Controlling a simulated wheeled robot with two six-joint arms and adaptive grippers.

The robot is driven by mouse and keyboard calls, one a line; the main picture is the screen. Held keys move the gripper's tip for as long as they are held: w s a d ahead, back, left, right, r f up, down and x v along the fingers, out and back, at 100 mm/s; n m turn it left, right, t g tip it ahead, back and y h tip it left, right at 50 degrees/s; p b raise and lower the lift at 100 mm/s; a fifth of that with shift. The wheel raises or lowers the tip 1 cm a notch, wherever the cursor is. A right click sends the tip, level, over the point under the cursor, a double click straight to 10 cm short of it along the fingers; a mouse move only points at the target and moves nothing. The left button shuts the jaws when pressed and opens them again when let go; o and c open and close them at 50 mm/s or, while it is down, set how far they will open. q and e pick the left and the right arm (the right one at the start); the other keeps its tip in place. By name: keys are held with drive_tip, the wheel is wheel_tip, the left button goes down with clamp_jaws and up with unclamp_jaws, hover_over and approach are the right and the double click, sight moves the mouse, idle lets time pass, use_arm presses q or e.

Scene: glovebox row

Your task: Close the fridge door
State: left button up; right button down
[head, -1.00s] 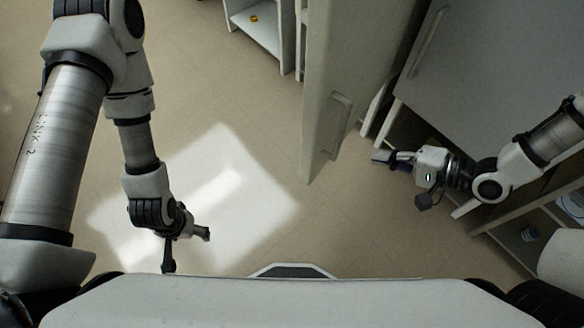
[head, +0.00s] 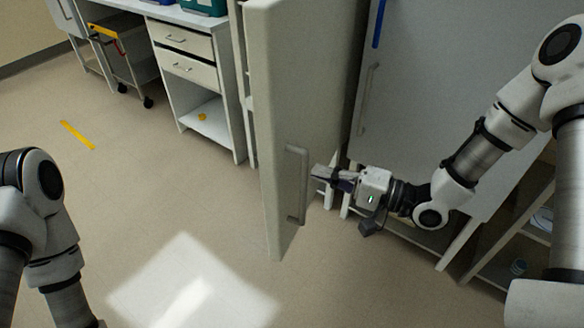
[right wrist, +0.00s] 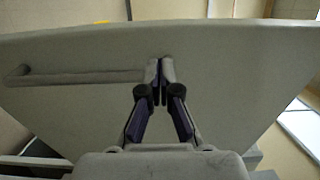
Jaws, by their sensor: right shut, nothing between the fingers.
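The fridge door (head: 272,120) stands open in the head view, seen at a steep angle, with its vertical bar handle (head: 297,185) on the face toward the right. My right gripper (head: 316,173) is shut and empty, just right of the handle. In the right wrist view the door's pale face (right wrist: 225,75) fills most of the picture and the handle (right wrist: 80,75) runs across its left part. The shut fingertips (right wrist: 161,72) appear by the handle's right end; I cannot tell whether they touch. My left gripper is out of frame.
A grey front with its own handle (head: 370,100) stands behind my right arm. Open shelves (head: 520,240) are at the lower right. A drawer unit (head: 190,70) and a trolley (head: 125,60) stand at the back left.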

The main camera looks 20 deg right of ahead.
sight(280, 161)
drive_tip(key=x, duration=0.7)
drive_tip(key=shift+s, duration=0.1)
drive_tip(key=shift+a, duration=0.1)
